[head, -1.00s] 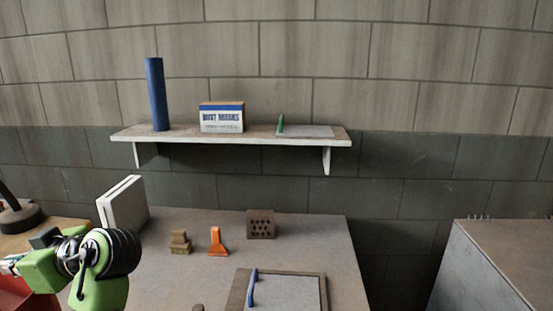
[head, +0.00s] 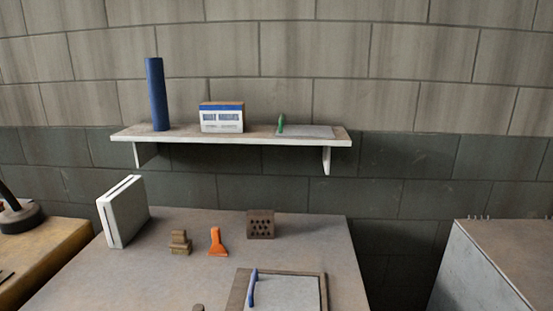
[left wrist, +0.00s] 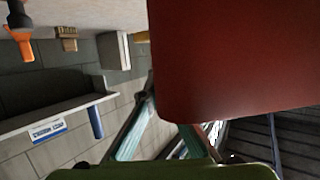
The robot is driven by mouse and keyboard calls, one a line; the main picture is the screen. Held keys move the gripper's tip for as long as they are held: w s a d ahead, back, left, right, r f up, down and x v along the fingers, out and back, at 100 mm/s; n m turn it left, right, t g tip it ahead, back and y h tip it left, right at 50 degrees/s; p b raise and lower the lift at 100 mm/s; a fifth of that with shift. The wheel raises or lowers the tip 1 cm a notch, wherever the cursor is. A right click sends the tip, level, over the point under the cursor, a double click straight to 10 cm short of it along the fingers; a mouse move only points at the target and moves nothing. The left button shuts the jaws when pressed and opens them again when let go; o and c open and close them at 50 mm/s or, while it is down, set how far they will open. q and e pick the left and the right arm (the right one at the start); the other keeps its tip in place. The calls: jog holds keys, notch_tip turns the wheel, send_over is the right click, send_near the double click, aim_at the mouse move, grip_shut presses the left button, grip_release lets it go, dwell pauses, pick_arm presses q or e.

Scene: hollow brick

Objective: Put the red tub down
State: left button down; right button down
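The red tub (left wrist: 235,60) fills the upper right of the left wrist view, very close to the camera; the head view does not show it. My left gripper (left wrist: 168,110) has its teal fingers running up to the tub's lower left corner. The tub hides part of the fingers, including where they meet it. The gripper appears shut on the tub, which is held up off any surface I can see. My right gripper is in neither view.
A yellowish bench (head: 45,262) stands left; a wall shelf (head: 240,139) is above.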

pick_arm(q)
jog(key=d, duration=0.9)
jog(key=shift+d+f, duration=0.15)
jog(key=shift+d, duration=0.25)
jog(key=shift+f, duration=0.15)
